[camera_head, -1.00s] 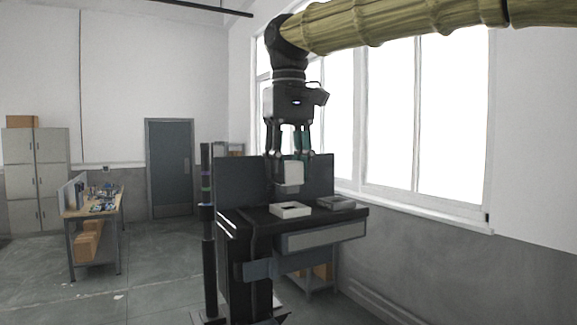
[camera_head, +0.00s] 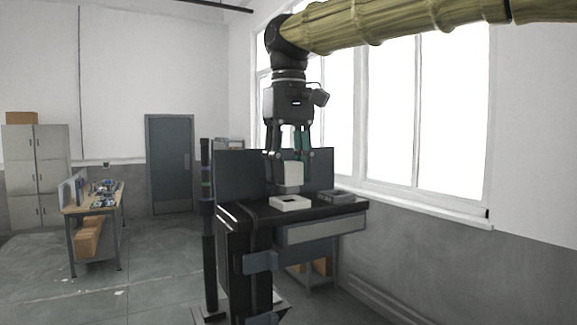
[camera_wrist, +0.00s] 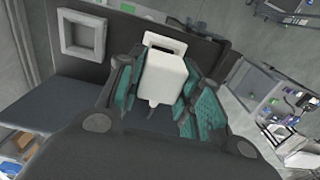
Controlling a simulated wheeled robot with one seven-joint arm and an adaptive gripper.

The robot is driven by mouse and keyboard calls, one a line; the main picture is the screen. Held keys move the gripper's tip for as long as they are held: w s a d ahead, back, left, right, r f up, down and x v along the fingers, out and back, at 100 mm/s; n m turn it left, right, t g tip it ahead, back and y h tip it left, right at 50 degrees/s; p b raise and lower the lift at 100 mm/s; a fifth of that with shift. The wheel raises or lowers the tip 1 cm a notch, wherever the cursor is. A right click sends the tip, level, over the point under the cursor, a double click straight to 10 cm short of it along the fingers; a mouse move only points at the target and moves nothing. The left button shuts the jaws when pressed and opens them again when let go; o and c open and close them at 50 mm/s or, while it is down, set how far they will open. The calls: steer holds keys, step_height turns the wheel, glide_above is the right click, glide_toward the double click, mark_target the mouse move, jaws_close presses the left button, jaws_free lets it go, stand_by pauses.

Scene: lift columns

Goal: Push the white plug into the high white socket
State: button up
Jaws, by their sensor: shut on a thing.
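The white plug (camera_head: 293,174) is a pale block held upright between the fingers of my gripper (camera_head: 288,157). The wrist view also shows the plug (camera_wrist: 163,75) between the teal-padded fingers. The white socket (camera_head: 290,204) is a low white block on the dark stand top, just below the plug. In the wrist view a strip of the socket (camera_wrist: 151,38) and part of its dark opening show past the plug's far end; the rest is hidden. The plug's lower end is close to the socket; I cannot tell whether they touch.
A grey square-framed block (camera_head: 336,197) sits right of the socket on the dark stand (camera_head: 235,213); it shows in the wrist view (camera_wrist: 68,46) too. A dark panel (camera_head: 240,176) stands behind. Windows are on the right; a workbench (camera_head: 72,210) stands far left.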

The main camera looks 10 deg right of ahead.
steer(key=shift+f+b, duration=0.45)
steer(key=shift+f, duration=0.65)
stand_by(0.5)
steer(key=o, duration=1.6)
steer(key=shift+r+p, duration=0.85)
steer(key=shift+r, duration=2.65)
steer(key=shift+a, duration=0.1)
